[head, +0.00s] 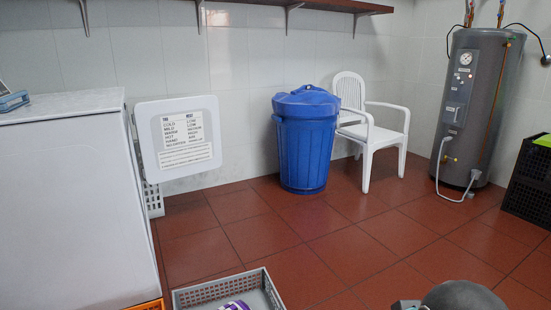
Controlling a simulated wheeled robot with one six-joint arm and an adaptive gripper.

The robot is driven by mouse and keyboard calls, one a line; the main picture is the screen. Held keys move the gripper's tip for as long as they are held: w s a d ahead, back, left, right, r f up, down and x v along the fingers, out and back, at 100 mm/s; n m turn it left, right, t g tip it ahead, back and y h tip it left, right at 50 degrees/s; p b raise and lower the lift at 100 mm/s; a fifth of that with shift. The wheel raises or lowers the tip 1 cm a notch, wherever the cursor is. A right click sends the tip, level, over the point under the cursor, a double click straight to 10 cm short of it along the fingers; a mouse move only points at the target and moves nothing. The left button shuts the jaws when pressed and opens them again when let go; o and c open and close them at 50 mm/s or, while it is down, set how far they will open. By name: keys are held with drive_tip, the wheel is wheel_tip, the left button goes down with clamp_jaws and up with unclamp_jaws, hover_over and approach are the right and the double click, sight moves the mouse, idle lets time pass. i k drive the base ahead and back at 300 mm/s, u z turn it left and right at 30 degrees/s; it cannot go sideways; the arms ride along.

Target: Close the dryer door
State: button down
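The dryer door (205,143) is a white, rounded panel with a printed label of dark text on it. It stands open, sticking out to the right from the front of the white dryer (70,205) at the left. The dryer's front opening is hidden from this angle. A dark grey rounded part of my arm (465,298) shows at the bottom right edge, well apart from the door. My gripper's fingers cannot be made out.
A grey crate (262,276) with something purple and white inside stands on the floor below the door. A blue lidded bin (306,145), a white chair (374,132) and a grey water heater (468,115) stand at the back. The red tiled floor (330,250) between is clear.

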sight(177, 138)
drive_tip(key=z, duration=0.25)
drive_tip(key=i, duration=2.05)
drive_tip(key=u, duration=0.15)
drive_tip(key=i, duration=2.15)
drive_tip(key=u, duration=1)
drive_tip(key=i, duration=0.95)
drive_tip(key=u, duration=0.25)
